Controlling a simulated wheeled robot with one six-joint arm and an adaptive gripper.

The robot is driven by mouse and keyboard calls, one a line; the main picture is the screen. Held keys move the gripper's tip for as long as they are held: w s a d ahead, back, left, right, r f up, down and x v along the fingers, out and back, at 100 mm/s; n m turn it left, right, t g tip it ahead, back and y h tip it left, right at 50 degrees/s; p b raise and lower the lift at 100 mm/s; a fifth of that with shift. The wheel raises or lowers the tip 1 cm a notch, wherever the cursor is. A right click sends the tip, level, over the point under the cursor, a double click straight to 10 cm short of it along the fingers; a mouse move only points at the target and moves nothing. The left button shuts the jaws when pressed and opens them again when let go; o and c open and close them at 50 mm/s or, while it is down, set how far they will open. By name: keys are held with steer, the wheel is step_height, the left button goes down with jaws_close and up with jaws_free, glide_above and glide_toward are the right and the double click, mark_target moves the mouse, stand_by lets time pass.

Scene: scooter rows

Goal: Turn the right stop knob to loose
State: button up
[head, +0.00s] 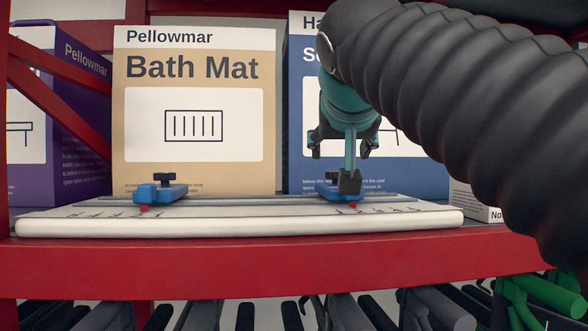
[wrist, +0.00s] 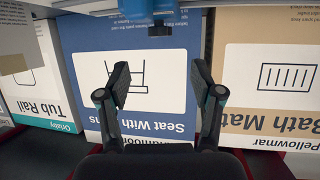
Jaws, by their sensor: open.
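The right stop (head: 329,190) is a blue block on the rail of a white board. Its black knob is mostly hidden in the head view by a dark part of my arm's end. In the wrist view, which is upside down, the right stop (wrist: 135,9) is at the top edge with its dark knob (wrist: 160,29) below it. My gripper (head: 341,147) is open and empty, above the right stop. In the wrist view its fingertips (wrist: 160,73) are spread wide, with the knob beyond them, between their lines. They are apart from it. The knob's setting cannot be read.
The left stop (head: 160,193) with a black knob sits on the same white board (head: 240,224). A Bath Mat box (head: 195,170) and a blue Seat box (head: 300,172) stand close behind. A red shelf beam (head: 250,265) runs along the front.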

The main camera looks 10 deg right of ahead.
mark_target(336, 175)
steer(key=x, duration=0.9)
steer(key=shift+w+f, duration=0.2)
steer(key=c, duration=1.1)
